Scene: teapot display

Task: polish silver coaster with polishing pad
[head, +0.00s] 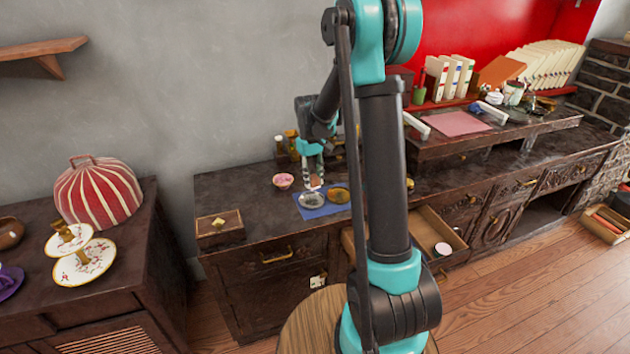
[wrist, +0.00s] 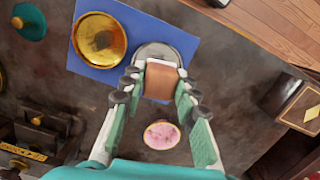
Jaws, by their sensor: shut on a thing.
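My gripper (head: 314,177) is over the cabinet top, and it also shows in the wrist view (wrist: 160,82). It is shut on a brown block-like pad (wrist: 161,81), which I take for the polishing pad. The pad is over the silver coaster (wrist: 157,50) and hides part of it; I cannot tell whether they touch. In the head view the silver coaster (head: 311,200) lies on a blue mat (head: 318,212), below the gripper. A gold coaster (head: 339,195) lies beside it on the mat, and it also shows in the wrist view (wrist: 99,39).
A wooden box (head: 220,228) sits at the cabinet's left end. Bottles (head: 291,144) stand behind, near the wall. An open drawer (head: 438,238) juts out in front. Bare dark top lies between box and mat.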

